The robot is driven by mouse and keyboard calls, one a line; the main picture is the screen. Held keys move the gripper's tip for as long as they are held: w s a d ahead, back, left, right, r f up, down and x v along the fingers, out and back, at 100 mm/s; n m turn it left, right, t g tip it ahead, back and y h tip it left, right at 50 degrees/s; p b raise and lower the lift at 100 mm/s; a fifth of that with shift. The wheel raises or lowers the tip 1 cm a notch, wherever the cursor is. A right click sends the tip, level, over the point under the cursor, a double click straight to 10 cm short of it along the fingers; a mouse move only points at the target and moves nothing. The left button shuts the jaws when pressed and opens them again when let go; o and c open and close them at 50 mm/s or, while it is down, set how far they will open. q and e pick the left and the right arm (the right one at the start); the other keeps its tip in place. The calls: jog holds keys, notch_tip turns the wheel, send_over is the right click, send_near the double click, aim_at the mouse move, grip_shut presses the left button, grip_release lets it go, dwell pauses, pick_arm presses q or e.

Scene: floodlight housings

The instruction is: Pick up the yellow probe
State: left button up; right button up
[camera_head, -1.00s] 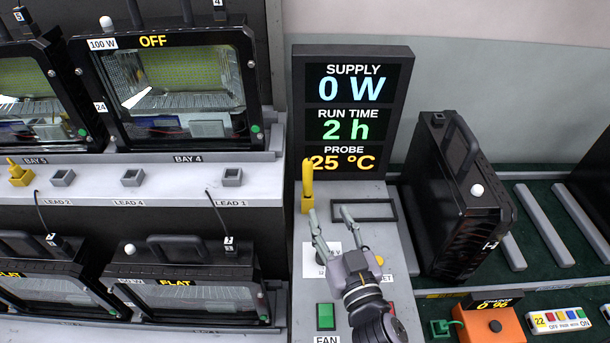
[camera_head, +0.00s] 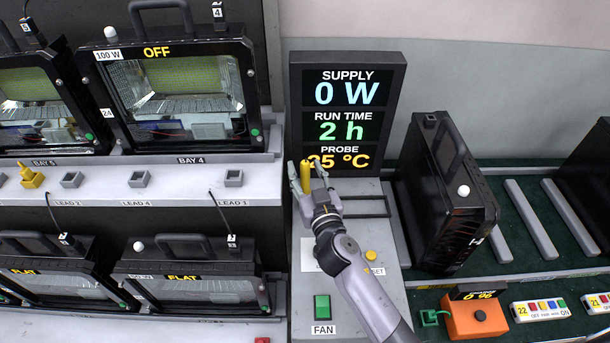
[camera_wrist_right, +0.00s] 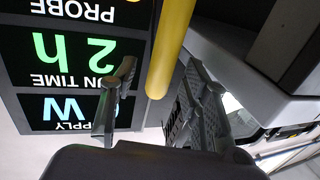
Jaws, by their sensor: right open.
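The yellow probe (camera_head: 305,174) stands upright on the grey console in front of the display, on its left side. My right gripper (camera_head: 306,168) is at the probe, with one finger on each side of it. In the right wrist view the yellow probe (camera_wrist_right: 171,45) runs between the two spread fingers of the right gripper (camera_wrist_right: 158,75), with gaps on both sides. The gripper and wrist hide the probe's lower part. My left gripper is not in view.
The display (camera_head: 346,113) stands close behind the probe. A black floodlight housing (camera_head: 447,195) stands to the right. The ledge (camera_head: 107,190) at left carries small sockets and a yellow piece (camera_head: 31,177). A green FAN button (camera_head: 322,307) is on the console's front.

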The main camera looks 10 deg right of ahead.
jog(key=shift+w, duration=0.7)
jog(key=shift+c, duration=0.4)
grip_shut()
